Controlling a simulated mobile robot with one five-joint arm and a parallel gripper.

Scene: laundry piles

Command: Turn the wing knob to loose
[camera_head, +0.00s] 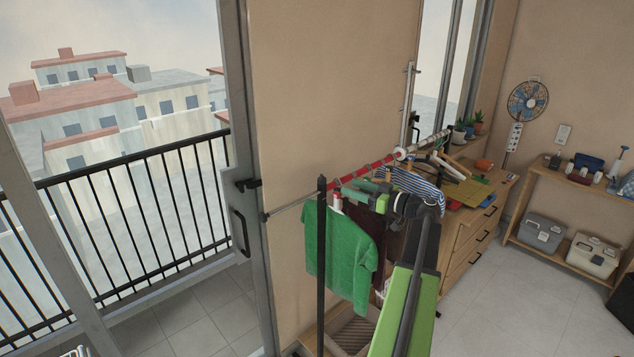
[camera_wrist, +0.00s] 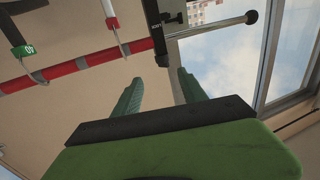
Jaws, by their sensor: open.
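The wing knob (camera_wrist: 174,18) shows in the wrist view as a small dark piece on the right side of a black post (camera_wrist: 155,30). White lettering is on the post, too small to read surely. The knob's exact angle is hard to tell. My gripper (camera_wrist: 160,77) is open, its two green fingers pointing up toward the post with nothing between them. The knob is beyond the fingertips, apart from them.
A red and white rail (camera_wrist: 75,66) meets the post; its thin metal end with a ball tip (camera_wrist: 250,17) sticks out right. Hangers and a green tag (camera_wrist: 22,50) hang nearby. A green shirt (camera_head: 340,255) hangs beside the post. A wooden dresser (camera_head: 470,240) stands behind.

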